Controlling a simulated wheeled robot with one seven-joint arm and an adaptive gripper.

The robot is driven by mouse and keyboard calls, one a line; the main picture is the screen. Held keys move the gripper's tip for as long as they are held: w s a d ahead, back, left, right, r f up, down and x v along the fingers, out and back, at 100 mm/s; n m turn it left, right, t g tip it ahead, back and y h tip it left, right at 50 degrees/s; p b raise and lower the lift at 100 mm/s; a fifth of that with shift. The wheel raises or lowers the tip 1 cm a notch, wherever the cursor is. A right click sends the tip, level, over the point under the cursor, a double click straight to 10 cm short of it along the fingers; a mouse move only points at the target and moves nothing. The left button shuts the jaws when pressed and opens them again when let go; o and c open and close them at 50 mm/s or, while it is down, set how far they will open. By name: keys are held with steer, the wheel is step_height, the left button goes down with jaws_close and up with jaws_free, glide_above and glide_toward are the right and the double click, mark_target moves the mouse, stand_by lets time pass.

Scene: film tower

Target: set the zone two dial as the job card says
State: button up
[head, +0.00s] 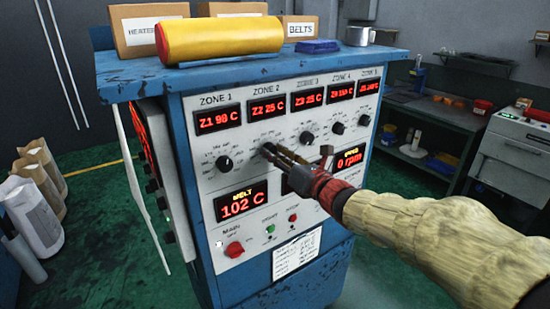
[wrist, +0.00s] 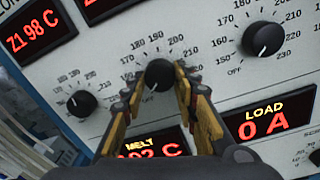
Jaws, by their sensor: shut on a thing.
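The zone two dial (head: 268,149) is a black round knob on the white panel, under the red Z2 25 C display (head: 268,107). In the wrist view the same dial (wrist: 159,76) sits between my gripper's fingertips, with a printed number scale around it. My gripper (head: 276,153) is shut on this dial, its yellow-lined fingers (wrist: 157,88) on either side of it. I cannot tell which number its pointer marks. A white printed card (head: 297,253) is on the lower front of the cabinet. Its writing is too small to read.
The zone one dial (head: 225,163) is to the left and the zone three dial (head: 307,138) to the right. A red main switch (head: 234,249) and small buttons sit lower. A yellow roll (head: 222,38) and boxes stand on the blue cabinet top.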

steer(key=m+p, duration=0.2)
steer(key=m, duration=1.1)
steer(key=m+p, duration=0.2)
steer(key=m, duration=1)
steer(key=shift+r+m+t+h, duration=0.15)
steer(key=shift+m+t+h, duration=0.15)
steer(key=shift+m, duration=0.1)
steer(key=shift+m+p, duration=0.9)
steer(key=shift+m, duration=0.6)
steer(key=o, duration=1.1)
steer(key=shift+o, duration=0.3)
